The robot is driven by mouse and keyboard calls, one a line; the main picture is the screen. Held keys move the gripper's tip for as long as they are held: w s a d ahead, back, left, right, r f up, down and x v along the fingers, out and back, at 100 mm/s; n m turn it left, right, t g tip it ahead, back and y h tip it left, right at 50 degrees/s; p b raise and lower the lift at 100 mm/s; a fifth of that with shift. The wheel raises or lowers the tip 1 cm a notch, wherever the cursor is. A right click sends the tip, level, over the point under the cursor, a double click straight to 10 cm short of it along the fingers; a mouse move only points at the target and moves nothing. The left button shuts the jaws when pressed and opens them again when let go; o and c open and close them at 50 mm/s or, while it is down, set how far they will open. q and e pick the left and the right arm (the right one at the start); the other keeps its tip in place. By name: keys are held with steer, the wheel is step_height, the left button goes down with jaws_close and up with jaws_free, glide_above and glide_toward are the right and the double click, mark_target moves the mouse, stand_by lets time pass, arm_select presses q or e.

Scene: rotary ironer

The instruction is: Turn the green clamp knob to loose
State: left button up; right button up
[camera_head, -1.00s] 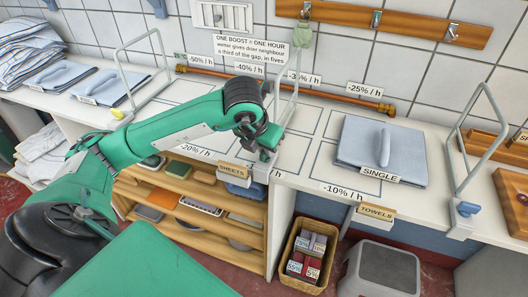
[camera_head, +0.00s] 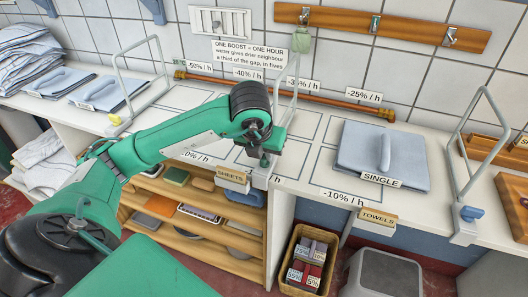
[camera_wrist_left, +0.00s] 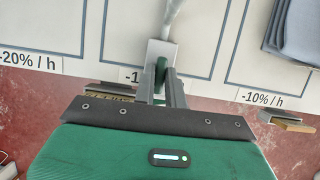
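The green clamp knob (camera_wrist_left: 160,72) sits on a grey clamp plate at the front edge of the white counter, at the foot of the middle wire frame. In the wrist view it stands between the two grey fingertips of my left gripper (camera_wrist_left: 161,88). The fingers are close together and appear to be shut on it. In the head view my left gripper (camera_head: 267,148) is low over the counter edge, and the arm and wrist hide most of the knob and clamp. My right gripper is not in view.
The middle wire frame (camera_head: 295,85) rises behind my left wrist. A folded blue "SINGLE" stack (camera_head: 360,150) lies to the right, before another wire frame with a blue knob (camera_head: 471,213). A SHEETS tag (camera_head: 230,177) hangs just left of the gripper. A basket (camera_head: 306,262) stands below.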

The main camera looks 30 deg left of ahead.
arm_select(q)
steer(key=o, duration=0.4)
steer(key=shift+r, duration=0.1)
steer(key=a+v, duration=0.1)
steer(key=v, duration=0.5)
step_height(320, 180, up, 6)
steer(key=p, duration=0.2)
glide_above(261, 172)
steer(key=s, duration=0.3)
steer(key=shift+d+r, duration=0.45)
steer(key=shift+r, duration=0.15)
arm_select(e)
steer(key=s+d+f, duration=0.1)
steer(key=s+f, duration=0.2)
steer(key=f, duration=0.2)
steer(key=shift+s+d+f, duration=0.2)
